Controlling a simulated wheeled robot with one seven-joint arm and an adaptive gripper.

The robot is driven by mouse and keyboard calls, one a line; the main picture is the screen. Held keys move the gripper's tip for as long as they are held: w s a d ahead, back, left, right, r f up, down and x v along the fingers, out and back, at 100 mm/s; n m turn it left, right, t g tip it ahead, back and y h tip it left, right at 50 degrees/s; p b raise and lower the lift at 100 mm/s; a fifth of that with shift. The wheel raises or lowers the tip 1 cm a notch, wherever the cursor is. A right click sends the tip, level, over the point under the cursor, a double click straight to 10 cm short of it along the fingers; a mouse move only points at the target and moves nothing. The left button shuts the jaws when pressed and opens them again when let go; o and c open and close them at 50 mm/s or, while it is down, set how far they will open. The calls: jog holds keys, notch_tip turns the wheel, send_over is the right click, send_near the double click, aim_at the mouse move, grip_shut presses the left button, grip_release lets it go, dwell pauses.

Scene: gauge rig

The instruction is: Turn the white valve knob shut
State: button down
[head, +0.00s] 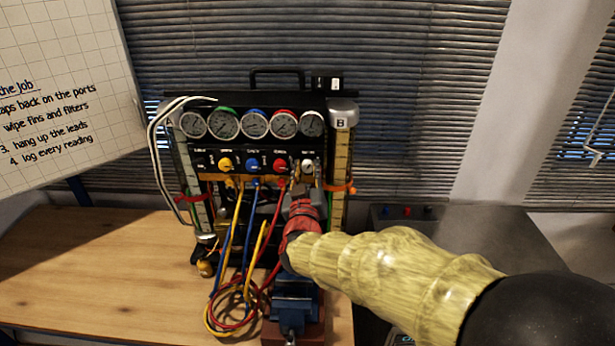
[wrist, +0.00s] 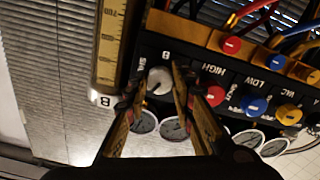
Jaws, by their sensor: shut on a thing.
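The white valve knob (head: 308,165) is the rightmost in the knob row on the gauge rig's black panel. It also shows in the wrist view (wrist: 159,80), where the panel appears upside down. My gripper (wrist: 157,76) has one finger on each side of this knob and is shut on it. In the head view my gripper (head: 303,182) reaches up to the panel from below, just under the knob. The finger contacts are too small to see there.
Red (head: 280,163), blue (head: 252,163) and yellow (head: 225,163) knobs sit to the left, under several gauges (head: 256,124). Coloured hoses (head: 238,290) hang below, beside a blue vise (head: 293,303). A clear tube marked B (head: 341,160) stands close right. The left bench (head: 90,270) is clear.

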jog(key=m+b, duration=0.4)
jog(key=m, duration=0.2)
jog(key=shift+f+b, duration=0.2)
jog(key=shift+b, duration=0.2)
jog(key=m+b, duration=0.3)
jog(key=m, duration=0.1)
jog(key=shift+r+m+b, duration=0.1)
jog(key=shift+m+b, duration=0.65)
jog(key=shift+m, duration=0.55)
jog(key=c, duration=1.5)
grip_release()
jog(key=shift+r, duration=0.1)
jog(key=s, duration=1.2)
jog(key=shift+a, duration=0.25)
